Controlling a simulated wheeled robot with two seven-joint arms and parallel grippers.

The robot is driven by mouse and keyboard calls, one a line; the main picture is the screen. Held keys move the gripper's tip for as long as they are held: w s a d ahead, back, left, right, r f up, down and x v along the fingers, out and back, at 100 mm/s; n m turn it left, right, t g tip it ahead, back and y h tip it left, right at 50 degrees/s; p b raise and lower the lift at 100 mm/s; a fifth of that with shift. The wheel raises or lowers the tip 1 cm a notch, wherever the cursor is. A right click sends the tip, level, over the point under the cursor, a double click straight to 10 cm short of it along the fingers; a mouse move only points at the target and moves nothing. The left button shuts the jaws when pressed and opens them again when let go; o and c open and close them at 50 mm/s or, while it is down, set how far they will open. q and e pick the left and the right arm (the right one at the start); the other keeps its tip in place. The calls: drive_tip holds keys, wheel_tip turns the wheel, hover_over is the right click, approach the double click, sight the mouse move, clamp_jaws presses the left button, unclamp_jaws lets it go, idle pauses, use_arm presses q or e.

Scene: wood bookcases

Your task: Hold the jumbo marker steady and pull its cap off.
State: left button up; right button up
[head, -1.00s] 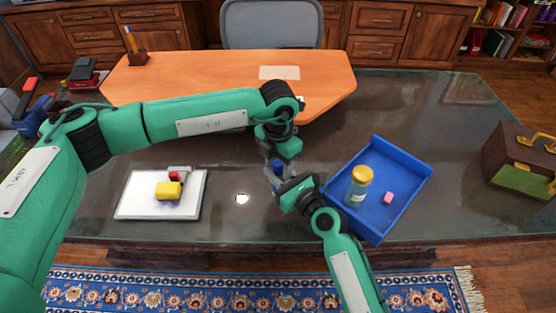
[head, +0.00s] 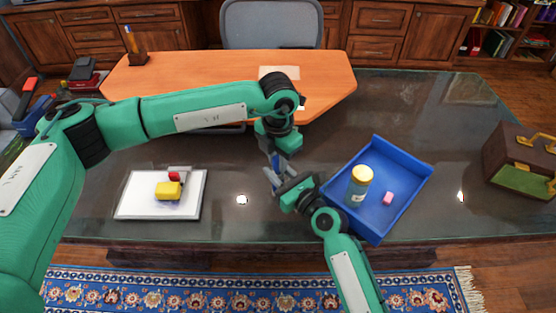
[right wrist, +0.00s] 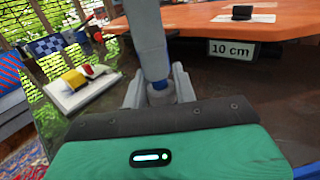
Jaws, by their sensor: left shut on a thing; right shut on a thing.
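The jumbo marker (right wrist: 159,86) is mostly hidden between my two grippers; a blue part of it shows in the right wrist view, and a small blue patch (head: 276,163) shows in the head view. My right gripper (head: 274,179) is shut on its lower part, with a finger on each side in the right wrist view (right wrist: 158,92). My left gripper (head: 275,157) is shut on the upper part, just above my right gripper. Its grey finger covers much of the marker in the wrist view. I cannot tell whether cap and body are apart.
A blue tray (head: 405,212) holding a capped jar (head: 359,187) and a pink block (head: 388,198) stands close to the right of my right gripper. A white board (head: 135,203) with a yellow block (head: 168,190) lies left. A brown case (head: 510,160) stands far right.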

use_arm(q)
drive_tip(key=shift+r, duration=0.4)
drive_tip(key=shift+r, duration=0.1)
drive_tip(key=shift+r, duration=0.5)
drive_tip(key=shift+r, duration=0.1)
drive_tip(key=shift+r, duration=0.45)
use_arm(e)
drive_tip(key=o, duration=1)
drive_tip(key=shift+s, duration=0.1)
